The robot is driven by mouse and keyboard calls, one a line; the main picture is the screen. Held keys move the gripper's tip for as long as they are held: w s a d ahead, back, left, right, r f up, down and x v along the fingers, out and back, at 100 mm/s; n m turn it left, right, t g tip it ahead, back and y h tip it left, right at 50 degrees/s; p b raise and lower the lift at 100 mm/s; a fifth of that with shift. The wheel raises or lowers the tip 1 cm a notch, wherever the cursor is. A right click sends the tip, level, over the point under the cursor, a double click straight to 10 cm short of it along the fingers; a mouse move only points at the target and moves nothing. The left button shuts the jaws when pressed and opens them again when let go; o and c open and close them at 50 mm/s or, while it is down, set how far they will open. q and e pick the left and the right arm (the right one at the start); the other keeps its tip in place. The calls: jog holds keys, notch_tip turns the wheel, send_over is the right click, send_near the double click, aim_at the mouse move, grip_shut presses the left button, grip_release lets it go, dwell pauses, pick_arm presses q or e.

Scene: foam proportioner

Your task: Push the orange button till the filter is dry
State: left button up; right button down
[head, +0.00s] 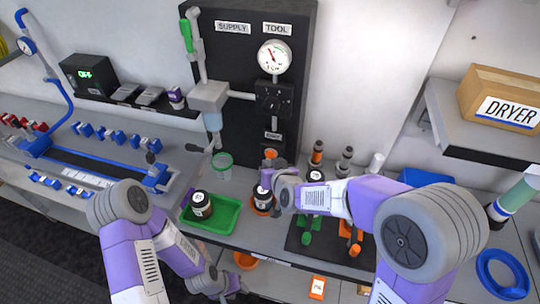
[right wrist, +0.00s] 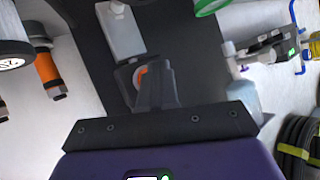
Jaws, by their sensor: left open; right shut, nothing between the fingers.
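The orange button (head: 270,153) is low on the black panel, under a small label. In the right wrist view the orange button (right wrist: 140,74) is partly covered by my fingers. My right gripper (head: 273,165) is shut and empty, its tips at the button; I cannot tell whether they press it. The right wrist view shows the closed fingers (right wrist: 152,76) overlapping the button. The filter housing (head: 210,96) with a translucent bowl (head: 213,122) is on the panel's left; its wetness is not clear. My left gripper (head: 228,285) is open, low and away from the panel.
A clear green-rimmed cup (head: 222,160) stands below the bowl. A green tray (head: 227,215) holds a dark jar (head: 201,203). A black mat (head: 300,236) with fittings lies right of the tray. A pressure gauge (head: 274,57) is above the button.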

jog(key=shift+w, duration=0.1)
jog(key=shift+w+d, duration=0.15)
jog(key=shift+w, duration=0.15)
jog(key=shift+w+d+b, duration=0.15)
jog(key=shift+w+b, duration=0.15)
jog(key=shift+w, duration=0.15)
dwell(0.9)
jog(key=shift+s, duration=0.1)
jog(key=shift+s+a, duration=0.25)
jog(key=shift+s, duration=0.5)
jog(key=shift+s+a+p, duration=0.25)
jog(key=shift+s+p, duration=0.1)
jog(key=shift+s, duration=0.45)
jog(key=shift+s+a+p, duration=0.3)
jog(key=shift+s, duration=0.5)
jog(key=shift+s+a+p, duration=0.25)
jog(key=shift+s+p, duration=0.1)
jog(key=shift+s, duration=0.45)
